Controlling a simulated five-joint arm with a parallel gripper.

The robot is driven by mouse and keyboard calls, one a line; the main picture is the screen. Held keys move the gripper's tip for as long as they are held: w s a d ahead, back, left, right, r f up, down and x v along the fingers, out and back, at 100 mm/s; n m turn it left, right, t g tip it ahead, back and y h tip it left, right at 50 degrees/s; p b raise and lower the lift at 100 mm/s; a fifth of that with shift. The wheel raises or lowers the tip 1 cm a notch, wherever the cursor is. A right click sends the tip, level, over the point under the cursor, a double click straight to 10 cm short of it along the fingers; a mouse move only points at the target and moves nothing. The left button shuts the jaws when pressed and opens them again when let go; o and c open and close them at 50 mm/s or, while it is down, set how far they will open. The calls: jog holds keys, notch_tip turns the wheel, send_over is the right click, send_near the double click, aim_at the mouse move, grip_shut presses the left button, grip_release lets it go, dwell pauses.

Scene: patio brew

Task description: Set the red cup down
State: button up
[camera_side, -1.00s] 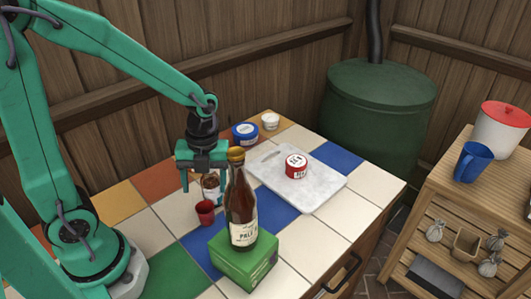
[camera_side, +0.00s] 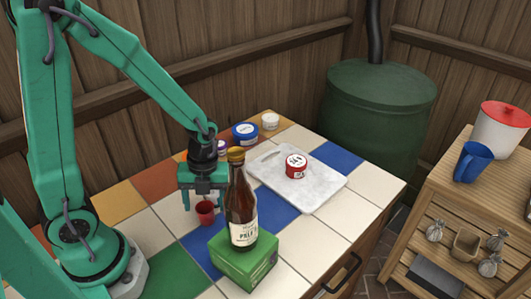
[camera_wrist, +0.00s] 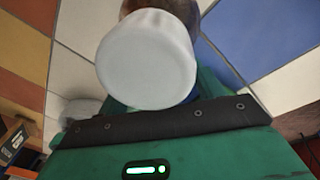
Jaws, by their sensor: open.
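The red cup (camera_side: 205,213) stands upright on the tiled worktop in the side view, just left of the brown bottle. My gripper (camera_side: 204,207) is open and points down at the cup. Its fingers show to either side of the cup in the picture, but I cannot tell whether the cup lies between them in depth. In the wrist view a pale round thing (camera_wrist: 147,60) fills the middle, with something brown behind it. The red cup cannot be made out there.
The brown bottle (camera_side: 241,205) stands on a green box (camera_side: 243,262) close to the right of my gripper. A white board (camera_side: 323,192) bears a red tin (camera_side: 296,166).

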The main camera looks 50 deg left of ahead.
jog(key=shift+s+f, duration=0.1)
jog(key=shift+f, duration=0.8)
jog(key=c, duration=1.1)
jog(key=shift+r, duration=0.1)
jog(key=shift+r, duration=4.95)
jog(key=w+d+r+n, duration=0.2)
jog(key=w+n, duration=0.2)
jog(key=n, duration=0.4)
jog(key=w+d+r+n+t, duration=0.1)
jog(key=w+d+r+n, duration=0.1)
jog(key=w+n, duration=0.3)
jog(key=w+d+r+n+t, duration=0.1)
jog(key=w+n, duration=0.4)
jog(key=n, duration=0.7)
jog(key=shift+w+d+r, duration=0.1)
jog(key=shift+d+r, duration=0.2)
jog(key=shift+r, duration=0.2)
jog(key=shift+d+r, duration=0.3)
jog(key=shift+r, duration=0.2)
